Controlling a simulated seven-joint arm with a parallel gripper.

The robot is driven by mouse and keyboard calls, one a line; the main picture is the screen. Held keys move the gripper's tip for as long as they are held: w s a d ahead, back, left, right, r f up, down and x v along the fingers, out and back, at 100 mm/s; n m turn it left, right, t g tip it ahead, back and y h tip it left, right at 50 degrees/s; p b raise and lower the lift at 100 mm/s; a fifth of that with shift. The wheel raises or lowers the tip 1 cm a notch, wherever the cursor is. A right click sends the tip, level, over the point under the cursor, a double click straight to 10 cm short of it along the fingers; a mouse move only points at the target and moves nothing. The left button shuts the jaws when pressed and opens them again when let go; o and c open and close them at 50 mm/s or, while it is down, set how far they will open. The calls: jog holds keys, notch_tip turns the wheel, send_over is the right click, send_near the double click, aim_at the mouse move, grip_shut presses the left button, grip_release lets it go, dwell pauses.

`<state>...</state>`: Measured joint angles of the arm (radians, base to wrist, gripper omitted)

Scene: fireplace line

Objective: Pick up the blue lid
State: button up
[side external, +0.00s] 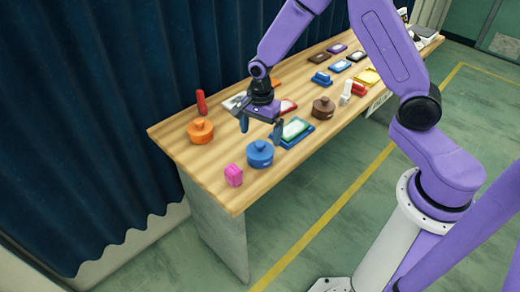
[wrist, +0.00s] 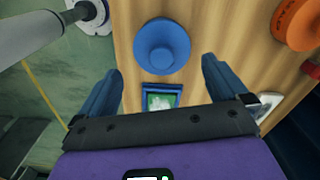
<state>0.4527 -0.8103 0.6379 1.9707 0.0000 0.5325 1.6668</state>
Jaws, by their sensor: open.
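The blue lid (side external: 260,153) is round with a small knob on top. It sits near the front edge of the wooden table, and I cannot tell whether a pot is under it. My gripper (side external: 261,129) is open and empty, above the table and behind the lid in the side view. In the wrist view both fingers of my gripper (wrist: 160,70) are spread apart, touching nothing.
An orange lidded piece (side external: 200,131) and a red upright piece (side external: 201,102) stand to the left.

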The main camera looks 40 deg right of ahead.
aim_at(260, 143)
jog(key=shift+w+f, duration=0.15)
jog(key=shift+f, duration=2.45)
jog(key=c, duration=0.8)
